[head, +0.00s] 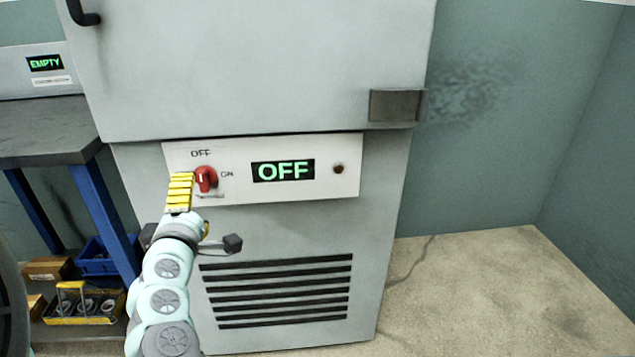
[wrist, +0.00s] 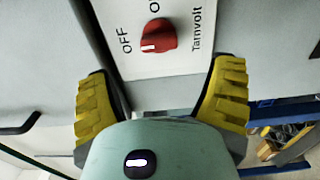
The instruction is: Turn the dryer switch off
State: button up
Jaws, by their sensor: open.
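The dryer switch is a red rotary knob (head: 206,179) on the white control panel of the grey dryer cabinet (head: 270,90). In the wrist view the knob (wrist: 158,36) has a white mark facing the word OFF. The panel display (head: 283,170) reads OFF in green. My gripper (wrist: 165,92) is open, with its yellow ridged fingers apart and nothing between them. The knob lies beyond the fingertips, roughly centred between them. In the head view my gripper (head: 181,190) is just left of the knob; contact cannot be told.
A dark indicator lamp (head: 338,169) is at the panel's right. A vent grille (head: 280,291) is below. A bench with blue legs (head: 103,203) stands at the left, with bins and a yellow tool tray (head: 82,306) under it. The floor at the right is clear.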

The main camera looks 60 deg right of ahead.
jog(key=v, duration=0.5)
jog(key=shift+s+a, duration=0.2)
jog(key=shift+s, duration=0.05)
jog(key=shift+r, duration=0.1)
